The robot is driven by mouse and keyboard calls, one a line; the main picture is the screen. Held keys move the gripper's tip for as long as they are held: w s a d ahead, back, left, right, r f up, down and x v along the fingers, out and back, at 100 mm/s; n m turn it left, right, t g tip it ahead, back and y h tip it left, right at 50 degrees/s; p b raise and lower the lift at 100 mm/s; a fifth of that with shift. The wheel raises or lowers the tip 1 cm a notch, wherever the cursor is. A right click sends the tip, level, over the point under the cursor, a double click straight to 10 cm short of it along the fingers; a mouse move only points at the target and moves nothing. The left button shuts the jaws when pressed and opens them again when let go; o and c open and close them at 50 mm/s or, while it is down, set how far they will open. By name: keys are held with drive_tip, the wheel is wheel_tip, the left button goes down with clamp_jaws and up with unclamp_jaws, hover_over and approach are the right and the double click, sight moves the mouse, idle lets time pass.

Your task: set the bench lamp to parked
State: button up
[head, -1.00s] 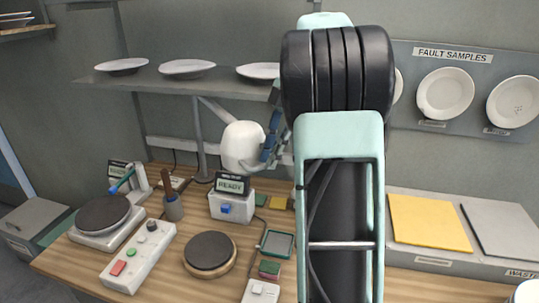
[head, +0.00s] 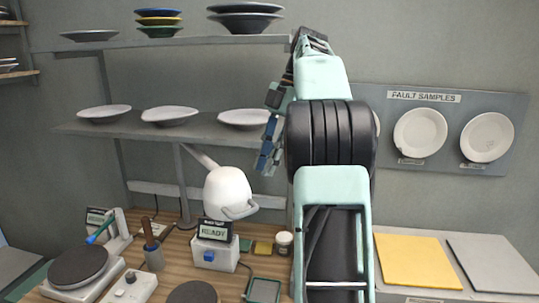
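The bench lamp has a rounded white shade (head: 227,187) with a light grey loop handle (head: 240,211) at its lower right. It hangs from a grey arm (head: 200,157) that joins an upright post (head: 184,185) behind the bench. My gripper (head: 264,164), with blue finger parts, is above and to the right of the shade, in front of the lower shelf's right end. A gap shows between it and the shade in this view. Its fingers are seen edge-on, so their opening is unclear. My arm hides the area right of the lamp.
Plates line the lower shelf (head: 190,128), close to my gripper. A box with a READY display (head: 214,230) stands below the lamp. A yellow pad (head: 415,262) lies at right.

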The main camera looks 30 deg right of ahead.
drive_tip(key=shift+v, duration=0.9)
drive_tip(key=shift+c, duration=0.5)
